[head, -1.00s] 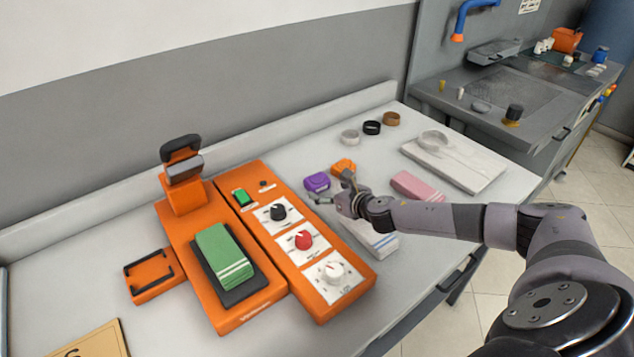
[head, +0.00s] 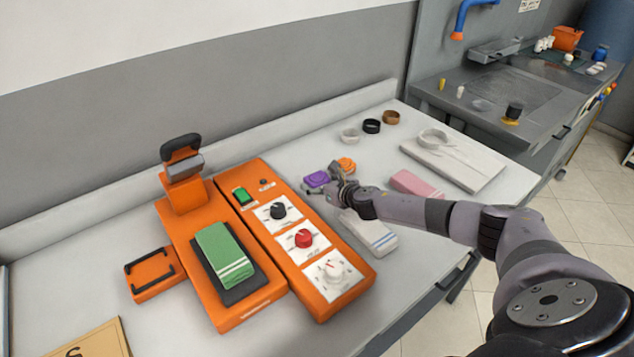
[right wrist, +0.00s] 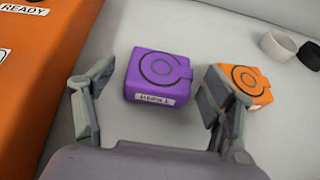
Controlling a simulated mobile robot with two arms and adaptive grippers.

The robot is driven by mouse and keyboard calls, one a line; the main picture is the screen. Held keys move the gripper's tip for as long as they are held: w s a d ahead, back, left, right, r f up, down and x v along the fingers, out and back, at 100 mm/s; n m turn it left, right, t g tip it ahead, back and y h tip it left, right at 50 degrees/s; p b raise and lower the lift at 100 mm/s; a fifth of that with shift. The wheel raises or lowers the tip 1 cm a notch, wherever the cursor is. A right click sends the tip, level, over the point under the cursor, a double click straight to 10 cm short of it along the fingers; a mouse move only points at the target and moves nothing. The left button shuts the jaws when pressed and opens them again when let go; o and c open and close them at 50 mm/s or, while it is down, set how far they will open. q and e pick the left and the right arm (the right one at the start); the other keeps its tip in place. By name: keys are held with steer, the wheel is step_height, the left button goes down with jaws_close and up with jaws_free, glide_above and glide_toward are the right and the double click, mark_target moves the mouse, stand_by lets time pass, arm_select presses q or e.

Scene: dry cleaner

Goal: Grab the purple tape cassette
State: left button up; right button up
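The purple tape cassette (head: 316,179) lies on the white table, right of the orange machine, partly hidden by my right gripper in the head view. In the right wrist view the purple cassette (right wrist: 158,75) shows a circle mark and a white label. My right gripper (head: 322,187) is open, and its two fingers (right wrist: 160,95) stand left and right of the cassette's near part, with gaps visible. Nothing is held. An orange cassette (right wrist: 241,85) sits just beyond the right finger; it also shows in the head view (head: 346,164). My left gripper is not in view.
The orange heat-press machine (head: 262,287) with knobs stands left of the gripper. Folded white (head: 368,236) and pink (head: 417,184) cloths lie to the right. Several tape rolls, one black (head: 372,126), lie behind. A white board (head: 470,170) is at the right.

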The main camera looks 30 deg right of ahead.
steer(key=c, duration=1.2)
steer(key=shift+o, duration=0.2)
steer(key=shift+r, duration=0.1)
